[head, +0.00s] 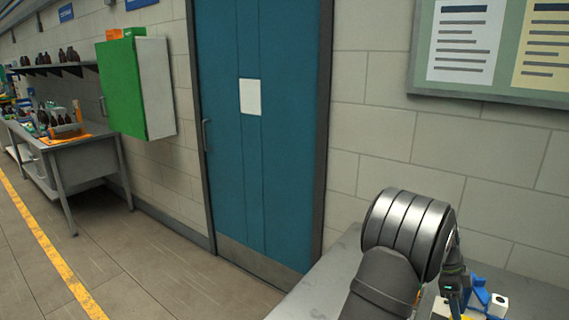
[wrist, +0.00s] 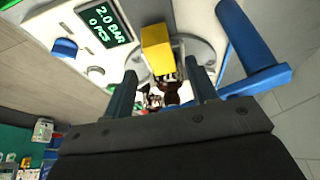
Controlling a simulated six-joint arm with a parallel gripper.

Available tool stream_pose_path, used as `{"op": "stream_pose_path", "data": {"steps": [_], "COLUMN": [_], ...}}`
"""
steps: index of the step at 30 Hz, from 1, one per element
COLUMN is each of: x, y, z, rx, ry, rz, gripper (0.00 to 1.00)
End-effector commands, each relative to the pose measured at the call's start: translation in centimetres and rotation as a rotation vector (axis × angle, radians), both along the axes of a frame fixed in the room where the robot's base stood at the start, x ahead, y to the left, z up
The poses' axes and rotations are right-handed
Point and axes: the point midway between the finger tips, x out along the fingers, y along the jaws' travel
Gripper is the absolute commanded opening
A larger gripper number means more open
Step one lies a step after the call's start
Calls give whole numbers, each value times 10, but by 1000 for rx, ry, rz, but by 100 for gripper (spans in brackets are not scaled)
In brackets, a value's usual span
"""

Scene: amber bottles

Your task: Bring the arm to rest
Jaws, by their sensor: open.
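My arm shows at the lower right of the head view, its ribbed metal joint bent over a grey bench. My gripper (wrist: 161,72) is open in the wrist view, with its two dark fingers apart. A yellow block (wrist: 156,48) on a machine shows beyond the fingertips. Small dark brown and reddish shapes, perhaps bottles (wrist: 170,90), show between the fingers, too small and partly covered to tell. I see nothing held between the fingers.
A pale machine with a lit display (wrist: 103,22), a blue knob (wrist: 64,47) and a blue cylinder (wrist: 247,35) is close to my gripper. The grey bench (head: 318,287) stands by the wall. Bottles (head: 68,54) stand on a far shelf. A blue door (head: 262,160) and open floor lie left.

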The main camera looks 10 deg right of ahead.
Motion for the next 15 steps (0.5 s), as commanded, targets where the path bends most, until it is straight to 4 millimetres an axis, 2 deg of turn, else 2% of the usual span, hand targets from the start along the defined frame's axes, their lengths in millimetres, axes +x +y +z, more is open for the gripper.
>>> {"op": "stream_pose_path", "data": {"steps": [3, 7, 12, 15], "x": [-7, -12, -16, -12], "y": [-6, -11, -15, -12], "z": [-22, -40, -54, -53], "rx": [2, 2, 1, 0], "ry": [2, 2, 0, -1], "rz": [-1, -1, -1, 0], "gripper": [53, 53, 53, 53]}}
